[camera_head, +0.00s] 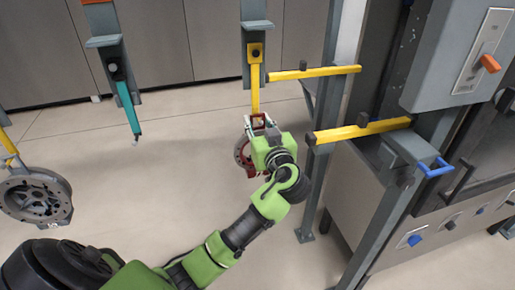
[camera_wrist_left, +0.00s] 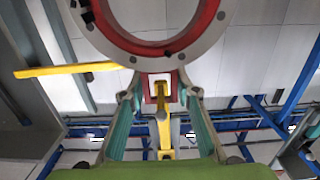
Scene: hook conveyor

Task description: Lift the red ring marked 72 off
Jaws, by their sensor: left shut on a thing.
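The red ring (camera_head: 241,152) hangs at the lower end of a yellow hook (camera_head: 255,92), partly hidden behind my left gripper (camera_head: 258,121). In the left wrist view the ring (camera_wrist_left: 211,22) fills the top, with a pale bolted face and a red inner wall. My left gripper (camera_wrist_left: 159,92) is shut on the ring's square, red-sided lug. The yellow hook (camera_wrist_left: 163,128) shows behind the lug; I cannot tell whether they touch. The number on the ring is not readable. My right gripper is not in view.
A grey ring (camera_head: 35,197) hangs at the left on another yellow hook. An empty teal hook (camera_head: 127,105) hangs between. Two yellow bars (camera_head: 312,72) (camera_head: 362,130) stick out from the grey machine frame (camera_head: 380,215) close on the right. Open floor lies below.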

